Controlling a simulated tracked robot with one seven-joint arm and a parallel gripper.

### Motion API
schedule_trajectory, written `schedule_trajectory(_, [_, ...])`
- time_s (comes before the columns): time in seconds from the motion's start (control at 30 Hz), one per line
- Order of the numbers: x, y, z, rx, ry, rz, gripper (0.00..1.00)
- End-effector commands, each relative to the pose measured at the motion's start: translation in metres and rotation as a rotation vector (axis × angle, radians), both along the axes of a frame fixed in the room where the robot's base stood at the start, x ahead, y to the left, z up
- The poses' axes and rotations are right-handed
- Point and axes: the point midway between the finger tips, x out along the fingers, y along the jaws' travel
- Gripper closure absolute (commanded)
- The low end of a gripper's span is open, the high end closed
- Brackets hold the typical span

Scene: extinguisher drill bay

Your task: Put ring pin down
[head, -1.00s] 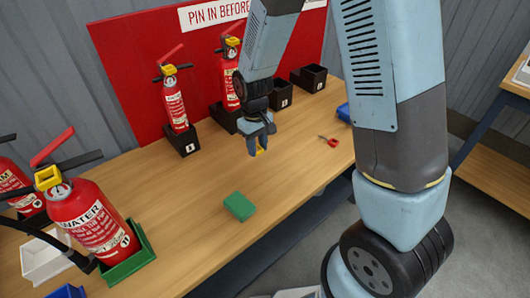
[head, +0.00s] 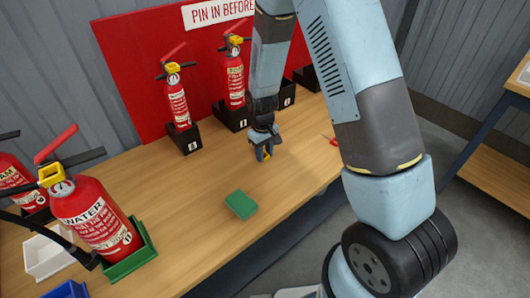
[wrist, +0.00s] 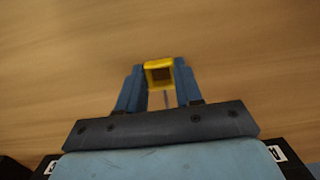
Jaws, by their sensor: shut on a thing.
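My gripper (head: 263,153) is over the wooden bench, right of and behind the green block. It is shut on the ring pin (wrist: 159,74), a yellow square ring with a thin grey shaft. In the wrist view the pin sits between the two blue fingers, with its shaft pointing back towards the palm. In the head view only a small yellow bit of it shows by the fingertips. I cannot tell how high it is above the bench.
The wooden bench (head: 195,215) is clear around my gripper. A green block (head: 241,205) lies in front. Red extinguishers (head: 177,100) stand in black holders along the red board. The water extinguisher (head: 95,215) stands in a green tray at the left. A red-handled tool (head: 333,140) is partly hidden by my arm.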

Motion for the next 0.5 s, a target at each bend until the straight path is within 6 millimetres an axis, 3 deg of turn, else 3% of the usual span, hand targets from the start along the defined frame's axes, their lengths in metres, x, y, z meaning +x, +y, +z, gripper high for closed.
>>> schedule_trajectory(0.33, [0.0,-0.0003,-0.0029,0.0,0.0,-0.001,1.0])
schedule_trajectory(0.37, [0.0,-0.0002,-0.0028,0.0,0.0,-0.001,0.63])
schedule_trajectory(0.5, [0.0001,-0.0003,-0.0026,0.0,0.0,-0.001,0.5])
